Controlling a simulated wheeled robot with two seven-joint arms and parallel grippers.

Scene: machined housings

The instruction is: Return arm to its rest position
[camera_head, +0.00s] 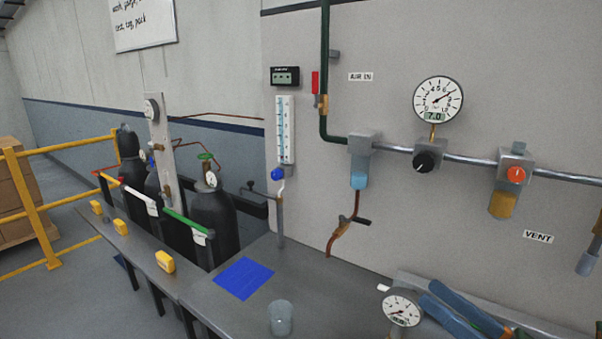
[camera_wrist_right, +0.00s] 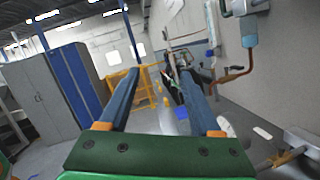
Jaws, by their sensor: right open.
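My right gripper (camera_head: 428,294) is at the lower right of the head view, with its blue fingers pointing left above the grey bench (camera_head: 345,290). In the right wrist view its two fingers (camera_wrist_right: 160,74) stand well apart with nothing between them. A round dial gauge (camera_head: 403,308) shows just beside the fingertips in the head view; I cannot tell whether it touches them. The rest of my right arm runs out of the picture at lower right. My left gripper does not show.
A glass beaker (camera_head: 281,318) and a blue mat (camera_head: 244,278) are on the bench. Dark cylinders (camera_head: 213,225) and a yellow railing (camera_head: 32,205) stand at left.

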